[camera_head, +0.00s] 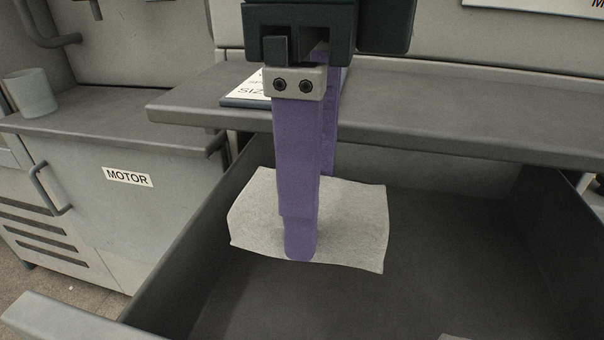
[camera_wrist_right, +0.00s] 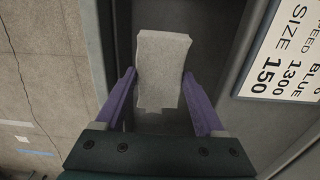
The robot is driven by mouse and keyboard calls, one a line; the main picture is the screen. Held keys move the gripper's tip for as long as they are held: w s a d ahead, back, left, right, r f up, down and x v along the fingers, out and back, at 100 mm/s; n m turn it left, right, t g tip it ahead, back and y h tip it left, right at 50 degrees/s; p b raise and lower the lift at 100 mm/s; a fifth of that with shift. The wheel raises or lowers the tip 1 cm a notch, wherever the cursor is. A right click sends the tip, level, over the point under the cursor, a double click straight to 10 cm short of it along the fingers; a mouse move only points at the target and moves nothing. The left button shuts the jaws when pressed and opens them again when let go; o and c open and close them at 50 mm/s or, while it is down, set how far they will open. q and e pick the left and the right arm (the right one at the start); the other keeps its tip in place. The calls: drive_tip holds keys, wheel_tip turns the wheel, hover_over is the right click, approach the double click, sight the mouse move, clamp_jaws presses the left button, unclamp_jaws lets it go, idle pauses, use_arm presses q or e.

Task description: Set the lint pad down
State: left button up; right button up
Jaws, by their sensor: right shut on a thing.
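The lint pad (camera_head: 352,215) is a pale grey, slightly wavy sheet in the middle of the head view. It is inside the outline of an open dark drawer (camera_head: 450,275). My right gripper (camera_head: 308,212) points down with its purple fingers on either side of the pad, shut on it. The near finger hides part of the pad. In the right wrist view the pad (camera_wrist_right: 162,58) sits between the two fingertips (camera_wrist_right: 159,76). I cannot tell whether its underside touches the drawer floor. My left gripper is not in view.
A grey ledge (camera_head: 430,105) runs behind the drawer, with a printed card (camera_head: 243,92) on it, partly behind my gripper. A cabinet labelled MOTOR (camera_head: 128,177) and a grey cup (camera_head: 30,92) stand at left. The drawer floor right of the pad is bare.

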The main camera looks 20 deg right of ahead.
wheel_tip(320, 180, down, 15)
drive_tip(key=b, duration=0.3)
drive_tip(key=shift+r, duration=0.1)
wheel_tip(320, 180, down, 4)
drive_tip(key=shift+f+b, duration=0.1)
drive_tip(key=shift+b, duration=0.6)
drive_tip(key=shift+f, duration=0.15)
drive_tip(key=o, duration=1.3)
